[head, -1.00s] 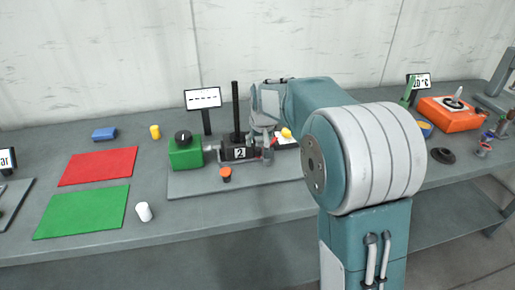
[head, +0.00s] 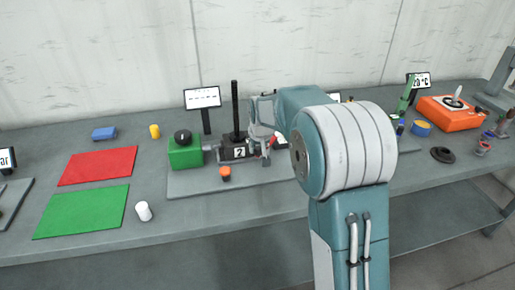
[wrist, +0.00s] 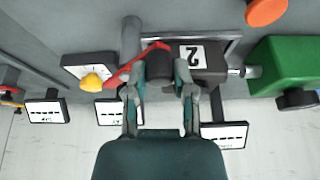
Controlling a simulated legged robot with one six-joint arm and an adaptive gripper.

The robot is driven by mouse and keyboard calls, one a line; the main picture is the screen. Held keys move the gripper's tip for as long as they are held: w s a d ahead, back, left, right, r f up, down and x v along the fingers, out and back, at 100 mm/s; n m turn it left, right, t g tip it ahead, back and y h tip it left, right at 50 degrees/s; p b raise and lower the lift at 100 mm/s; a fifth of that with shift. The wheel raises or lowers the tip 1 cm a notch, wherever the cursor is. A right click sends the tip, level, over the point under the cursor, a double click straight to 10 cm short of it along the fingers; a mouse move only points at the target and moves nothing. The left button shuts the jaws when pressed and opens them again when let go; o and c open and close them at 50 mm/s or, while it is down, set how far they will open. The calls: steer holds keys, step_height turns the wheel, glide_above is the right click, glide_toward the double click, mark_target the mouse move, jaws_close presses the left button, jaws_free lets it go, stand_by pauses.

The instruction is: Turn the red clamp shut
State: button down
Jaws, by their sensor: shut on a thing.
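The red clamp (wrist: 127,70) shows in the wrist view as a slim red lever, beside the dark block with the "2" label (wrist: 192,56). My gripper (wrist: 160,75) has a finger on each side of a dark part at the lever's root, and is shut on the clamp. The exact contact is partly hidden by the fingers. In the head view my gripper (head: 265,150) points down at the right of the numbered block (head: 238,150). Only a small bit of red shows beside it there. A yellow knob (wrist: 92,83) lies near the lever's outer end in the wrist view.
A green box with a black knob (head: 185,151) joins the block on the left. A black post (head: 235,110) and a display (head: 202,98) stand behind. An orange-topped peg (head: 225,173) stands in front. The red mat (head: 98,166) and green mat (head: 82,211) lie left.

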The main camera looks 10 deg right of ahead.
steer(key=shift+s+f, duration=0.1)
steer(key=d+n+g+y, duration=0.4)
steer(key=d+n, duration=0.3)
steer(key=n, duration=1.1)
steer(key=shift+d+g, duration=0.3)
stand_by(0.5)
steer(key=shift+c, duration=2.3)
jaws_free()
steer(key=shift+w, duration=0.2)
steer(key=shift+d, duration=0.1)
